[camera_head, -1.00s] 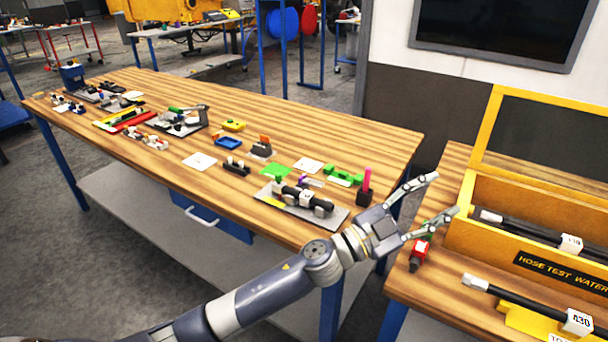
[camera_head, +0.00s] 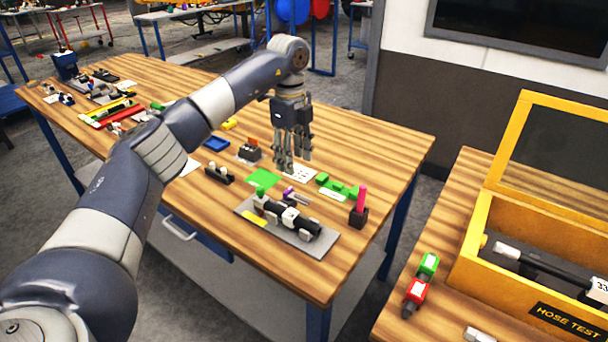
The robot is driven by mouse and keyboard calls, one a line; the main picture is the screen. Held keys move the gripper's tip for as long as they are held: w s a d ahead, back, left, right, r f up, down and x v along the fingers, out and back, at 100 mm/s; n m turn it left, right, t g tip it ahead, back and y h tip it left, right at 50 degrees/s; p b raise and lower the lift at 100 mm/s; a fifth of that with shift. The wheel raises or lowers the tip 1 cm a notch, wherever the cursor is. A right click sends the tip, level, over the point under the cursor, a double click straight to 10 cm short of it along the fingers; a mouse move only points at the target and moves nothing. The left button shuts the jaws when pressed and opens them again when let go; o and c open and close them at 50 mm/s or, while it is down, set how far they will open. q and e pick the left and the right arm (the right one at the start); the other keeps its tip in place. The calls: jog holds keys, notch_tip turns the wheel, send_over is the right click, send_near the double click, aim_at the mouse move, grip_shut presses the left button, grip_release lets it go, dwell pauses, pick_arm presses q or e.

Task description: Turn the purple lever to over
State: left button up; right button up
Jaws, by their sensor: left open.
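The small purple lever (camera_head: 288,192) shows on the wooden table, just behind the grey plate (camera_head: 318,241) that carries a black and grey cylindrical assembly (camera_head: 292,217). A small grey metallic piece (camera_head: 301,200) lies beside the purple part. The lever's exact position is too small to read. My left gripper (camera_head: 291,166) points down above the table, open and empty, a little behind the lever and apart from it. Its fingers partly cover a white card (camera_head: 300,175). My right gripper is not in view.
A blue tray (camera_head: 216,143) sits farther left. The table's right end is clear. A yellow-framed hose box (camera_head: 480,225) is on the right table.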

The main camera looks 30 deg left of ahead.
aim_at(289, 191)
pick_arm(q)
jog(key=shift+s+a+f+p, duration=0.25)
jog(key=shift+s+f, duration=0.2)
jog(key=shift+f, duration=0.1)
jog(key=shift+s+a+f+p, duration=0.2)
jog(key=shift+s+f, duration=0.25)
jog(key=shift+f, duration=0.1)
notch_tip(289, 191, down, 4)
jog(key=shift+w+r+p, duration=0.15)
jog(key=shift+r+p, duration=0.1)
jog(key=shift+p, duration=0.1)
jog(key=f, duration=0.2)
jog(key=shift+w+f, duration=0.2)
jog(key=shift+f, duration=0.1)
jog(key=shift+f+p, duration=0.3)
jog(key=shift+f, duration=0.4)
jog(key=shift+c, duration=1.1)
jog(key=c, duration=0.8)
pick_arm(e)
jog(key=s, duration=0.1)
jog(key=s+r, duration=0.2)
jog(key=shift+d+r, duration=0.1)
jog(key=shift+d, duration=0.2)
